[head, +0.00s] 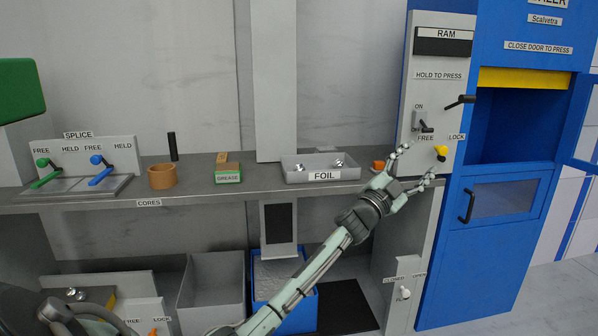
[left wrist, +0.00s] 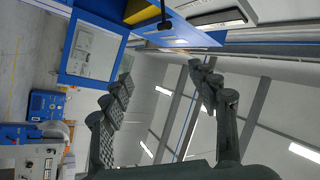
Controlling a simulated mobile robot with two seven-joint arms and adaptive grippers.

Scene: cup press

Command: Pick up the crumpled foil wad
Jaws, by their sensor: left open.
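Small shiny crumpled foil wads sit in the grey tray labelled FOIL (head: 345,174) on the counter. One wad (head: 299,166) is at the tray's left and another wad (head: 339,162) at its right. My left gripper (head: 417,165) is open and empty, right of the tray, in front of the grey press panel. Its two spread fingers also show in the left wrist view (left wrist: 160,68), with nothing between them and no foil in sight. My right gripper is not in view.
A small orange block (head: 378,165) is on the counter between tray and gripper. The grey press panel (head: 421,80) with levers and a yellow knob (head: 441,152) stands close by. Left on the counter are a grease box (head: 228,176) and a brown cup (head: 162,176). Bins stand below.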

